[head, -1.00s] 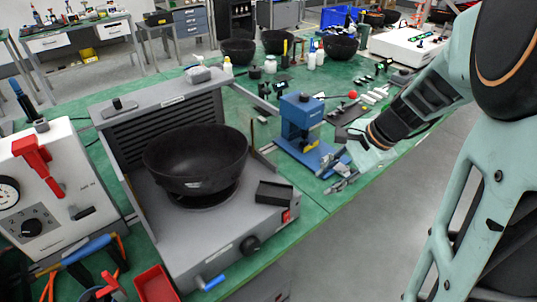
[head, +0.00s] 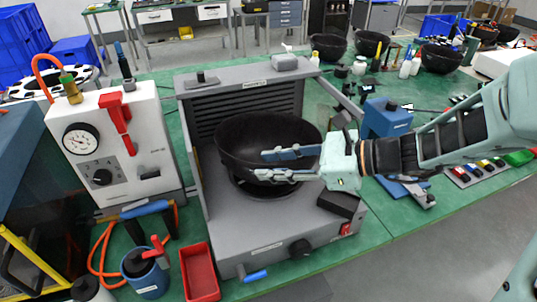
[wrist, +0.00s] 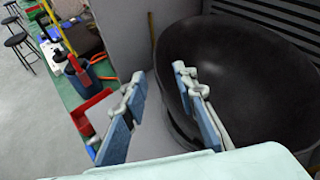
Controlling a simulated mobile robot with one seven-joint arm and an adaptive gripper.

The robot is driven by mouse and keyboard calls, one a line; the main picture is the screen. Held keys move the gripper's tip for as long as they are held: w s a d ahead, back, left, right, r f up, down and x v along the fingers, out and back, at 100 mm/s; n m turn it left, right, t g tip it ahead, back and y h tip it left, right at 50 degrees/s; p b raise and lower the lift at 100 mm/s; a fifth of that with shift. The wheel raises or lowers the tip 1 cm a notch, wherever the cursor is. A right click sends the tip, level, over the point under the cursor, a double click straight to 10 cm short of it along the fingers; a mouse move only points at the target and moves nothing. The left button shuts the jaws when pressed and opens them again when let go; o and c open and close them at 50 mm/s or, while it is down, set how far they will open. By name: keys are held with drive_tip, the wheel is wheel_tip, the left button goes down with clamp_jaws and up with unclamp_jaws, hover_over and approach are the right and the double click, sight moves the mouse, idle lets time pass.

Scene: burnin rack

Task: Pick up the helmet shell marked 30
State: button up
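A black bowl-shaped helmet shell (head: 240,140) sits open side up on the grey bench machine (head: 222,235). I cannot read a number on it. My gripper (head: 261,165) is open, reaching in from the right in front of the shell and covering part of it. In the wrist view the shell (wrist: 240,70) fills the right side. There one finger of my gripper (wrist: 159,73) overlaps the shell and the other lies left of its rim, with the near rim showing between them. I cannot tell whether either finger touches it.
More black shells (head: 440,57) stand at the back of the green table. A white gauge box (head: 115,145) and a red tray (head: 199,272) are on the left. A blue press (head: 385,118) stands right of the machine. A small black block (head: 341,203) lies on the machine's front right.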

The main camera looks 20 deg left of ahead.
sight(240, 167)
drive_tip(key=shift+x, duration=2.8)
drive_tip(key=shift+c, duration=0.5)
clamp_jaws()
